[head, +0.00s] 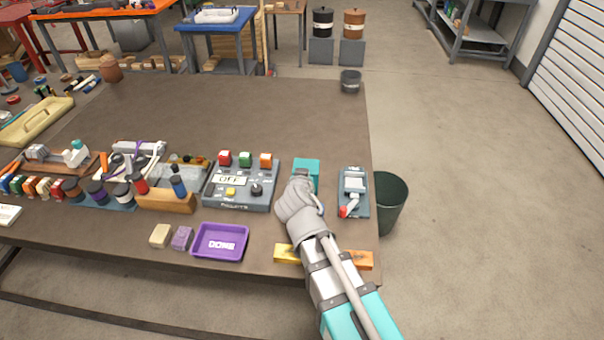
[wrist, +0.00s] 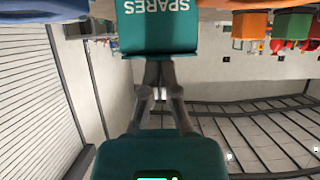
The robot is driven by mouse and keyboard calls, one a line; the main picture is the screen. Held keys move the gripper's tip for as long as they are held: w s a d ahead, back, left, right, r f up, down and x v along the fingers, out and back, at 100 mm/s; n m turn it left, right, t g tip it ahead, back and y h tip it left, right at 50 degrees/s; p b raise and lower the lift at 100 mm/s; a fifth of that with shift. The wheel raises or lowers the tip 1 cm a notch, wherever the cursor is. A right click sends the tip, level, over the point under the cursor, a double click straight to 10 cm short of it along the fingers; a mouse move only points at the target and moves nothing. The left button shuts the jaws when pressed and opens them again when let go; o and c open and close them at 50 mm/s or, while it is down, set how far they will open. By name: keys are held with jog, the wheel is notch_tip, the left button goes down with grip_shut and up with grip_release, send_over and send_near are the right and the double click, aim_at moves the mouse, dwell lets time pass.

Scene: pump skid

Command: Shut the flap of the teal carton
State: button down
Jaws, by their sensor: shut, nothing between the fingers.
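The teal carton (head: 307,168) stands on the workbench, just beyond my wrist in the head view. In the wrist view the carton (wrist: 160,28) shows a face with the word SPARES upside down and a wider teal strip along its lower picture edge. I cannot tell whether that strip is the flap, or how far the flap stands open. My gripper (wrist: 159,66) is shut and empty, with its fingertips at the strip. Whether they touch it is unclear. In the head view my wrist hides the fingers and the carton's near part.
A grey control box (head: 240,186) with coloured buttons stands left of the carton. A grey device with a red-tipped part (head: 354,192) lies to the right. The bench behind the carton is clear.

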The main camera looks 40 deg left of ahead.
jog(key=shift+s+d+f+b, duration=0.2)
jog(key=shift+f+b, duration=0.1)
jog(key=shift+f, duration=0.1)
dwell(0.3)
jog(key=shift+w+a+f+b, duration=0.1)
jog(key=shift+w+a+b, duration=0.2)
jog(key=shift+w+a, duration=0.25)
dwell(0.4)
jog(key=shift+w+d, duration=0.1)
jog(key=shift+w, duration=0.05)
